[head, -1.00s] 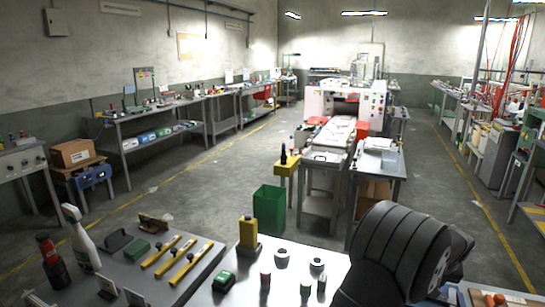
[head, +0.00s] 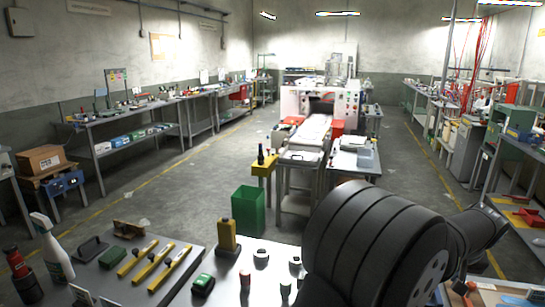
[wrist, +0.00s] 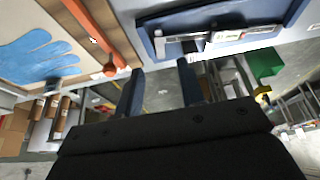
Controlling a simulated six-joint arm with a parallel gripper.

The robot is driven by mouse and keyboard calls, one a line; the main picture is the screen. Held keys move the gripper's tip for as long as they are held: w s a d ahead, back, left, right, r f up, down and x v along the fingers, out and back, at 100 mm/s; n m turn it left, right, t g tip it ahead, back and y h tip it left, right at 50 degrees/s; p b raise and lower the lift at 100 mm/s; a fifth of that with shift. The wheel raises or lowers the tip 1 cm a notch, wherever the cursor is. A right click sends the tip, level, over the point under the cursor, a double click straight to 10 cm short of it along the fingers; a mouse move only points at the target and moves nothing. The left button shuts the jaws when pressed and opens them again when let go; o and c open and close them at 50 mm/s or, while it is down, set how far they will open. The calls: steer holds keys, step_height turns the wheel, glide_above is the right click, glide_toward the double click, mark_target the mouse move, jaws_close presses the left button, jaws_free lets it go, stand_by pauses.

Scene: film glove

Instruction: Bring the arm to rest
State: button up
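My gripper (wrist: 160,88) shows in the wrist view with its two dark blue fingers spread apart. Nothing is between the fingertips. In the head view my black arm fills the lower right and hides part of the table; my gripper's fingers cannot be made out there. In the wrist view a flat blue glove shape (wrist: 40,58) lies on a tan board at the upper left. An orange bar (wrist: 97,30) with a round knob runs along the board's edge.
The table (head: 212,275) in front carries a yellow bottle (head: 228,236), small pots, a white spray bottle (head: 52,248) and yellow-handled tools (head: 155,262). A green bin (head: 248,209) stands on the floor beyond. Workbenches (head: 125,115) line the walls.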

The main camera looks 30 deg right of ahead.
steer(key=s+a+f, duration=0.1)
steer(key=s+a, duration=0.2)
steer(key=a, duration=1.3)
steer(key=w+f, duration=0.2)
steer(key=w, duration=0.1)
steer(key=w+f, duration=0.2)
steer(key=w, duration=0.1)
steer(key=w+f, duration=0.2)
steer(key=w, duration=0.1)
steer(key=shift+w+d, duration=0.15)
steer(key=shift+w, duration=0.15)
steer(key=shift+o, duration=0.4)
steer(key=o, duration=1.3)
steer(key=w+d+r, duration=0.4)
steer(key=d+r, duration=0.5)
steer(key=r, duration=0.3)
steer(key=x, duration=0.9)
steer(key=shift+w+f, duration=0.1)
steer(key=shift+f, duration=0.25)
steer(key=shift+a, duration=0.1)
steer(key=v, duration=1)
